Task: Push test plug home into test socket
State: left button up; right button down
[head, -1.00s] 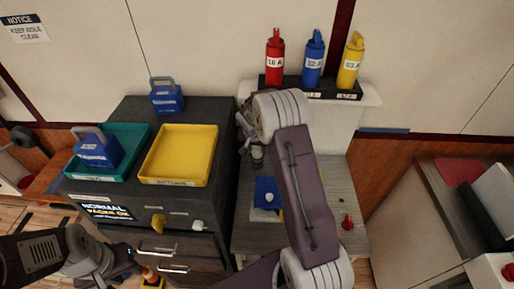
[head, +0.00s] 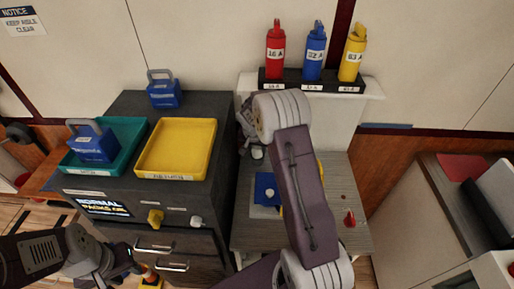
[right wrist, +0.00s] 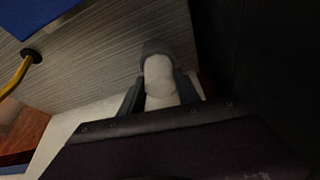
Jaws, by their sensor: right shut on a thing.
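My right gripper (right wrist: 160,92) is shut on a pale, rounded piece, which I take to be the test plug (right wrist: 159,72). A grey rounded part (right wrist: 157,47) is at the plug's far end, against the grey work surface; I cannot tell whether it is the test socket or how deep the plug sits. In the head view a small pale piece (head: 257,153) shows just below the right gripper, which my right arm partly covers. My left gripper (head: 110,271) is low at the left, beside the drawer cabinet; its jaws are too unclear to judge.
A blue piece (head: 267,190) lies on the grey bench (head: 338,185), with a red piece (head: 349,219) to its right. The dark cabinet at left carries a yellow tray (head: 145,171) and a teal tray (head: 138,128).

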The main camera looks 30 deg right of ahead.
jog(key=c, duration=0.8)
grip_release()
jog(key=v, duration=0.9)
jog(key=shift+b, duration=0.3)
